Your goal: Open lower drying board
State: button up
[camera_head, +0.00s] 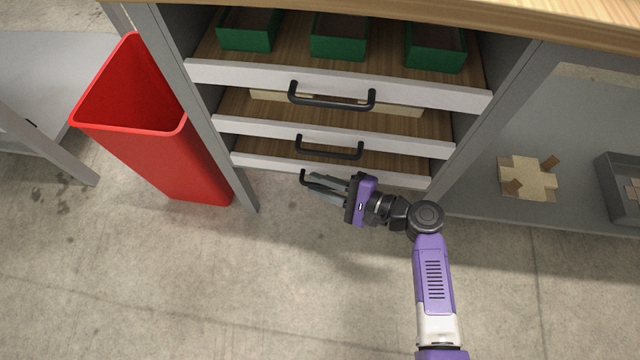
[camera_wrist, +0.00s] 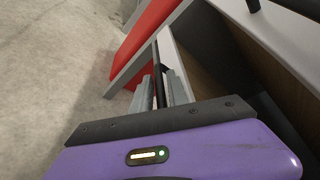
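The lower drying board's pale front edge (camera_head: 262,164) is the lowest of three in the grey cabinet, below the middle board. Its black bar handle (camera_head: 303,177) is mostly hidden by my gripper (camera_head: 312,184) in the head view. In the wrist view, the handle bar (camera_wrist: 159,88) runs between the two grey fingers of my gripper (camera_wrist: 161,92), which sit close on both sides of it. The gripper looks shut on the handle. The board's front appears roughly in line below the others, with only a little of its wooden surface showing.
Above are the middle board's handle (camera_head: 330,150) and the top board's handle (camera_head: 332,100); green boxes (camera_head: 340,38) stand on the top board. A red bin (camera_head: 165,150) stands left of the cabinet. The concrete floor (camera_head: 230,290) in front is clear.

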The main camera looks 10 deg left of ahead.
jog(key=shift+a, duration=0.1)
grip_shut()
dwell(1.4)
